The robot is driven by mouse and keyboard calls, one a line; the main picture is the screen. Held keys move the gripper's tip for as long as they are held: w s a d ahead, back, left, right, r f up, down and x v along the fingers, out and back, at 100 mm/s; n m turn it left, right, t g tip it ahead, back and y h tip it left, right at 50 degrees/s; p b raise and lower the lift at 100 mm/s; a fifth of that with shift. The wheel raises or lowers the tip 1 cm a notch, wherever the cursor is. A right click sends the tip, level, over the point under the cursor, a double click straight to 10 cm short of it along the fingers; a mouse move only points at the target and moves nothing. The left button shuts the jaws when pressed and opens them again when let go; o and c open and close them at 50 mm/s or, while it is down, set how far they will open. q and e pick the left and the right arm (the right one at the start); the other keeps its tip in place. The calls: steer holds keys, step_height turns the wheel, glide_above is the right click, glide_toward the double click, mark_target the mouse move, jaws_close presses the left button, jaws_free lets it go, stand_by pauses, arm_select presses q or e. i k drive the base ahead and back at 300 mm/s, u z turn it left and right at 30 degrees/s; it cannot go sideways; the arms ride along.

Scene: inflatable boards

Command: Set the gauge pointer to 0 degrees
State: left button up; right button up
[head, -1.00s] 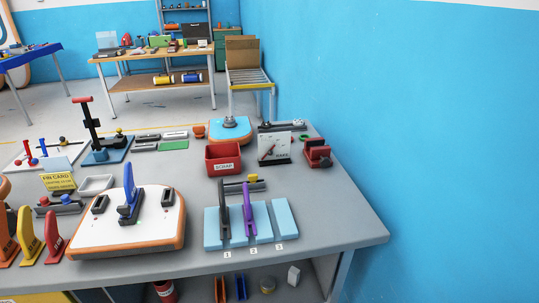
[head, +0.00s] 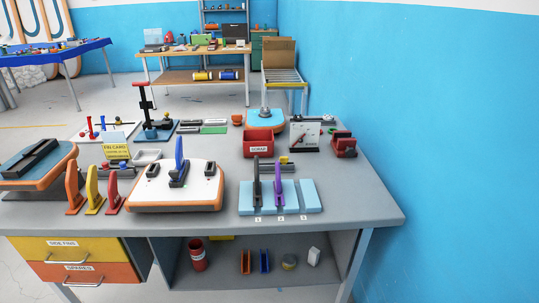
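The gauge is most likely the upright white panel (head: 305,135) with a dark pointer and a reddish part, at the back right of the grey workbench (head: 330,227) in the head view. The pointer (head: 299,137) looks slanted. Its scale marks are too small to read, so I cannot tell its angle. Neither of my grippers shows in the head view.
A red scrap bin (head: 258,148) stands left of the panel and a dark red clamp-like block (head: 344,144) right of it. Light blue blocks with fins (head: 303,196) lie in front. A white-topped board (head: 150,192) lies front left. The right front corner is clear.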

mark_target(300, 140)
steer(key=u, duration=0.35)
steer(key=k, duration=0.75)
steer(key=z, duration=0.65)
steer(key=i, duration=1.5)
steer(key=u, duration=0.5)
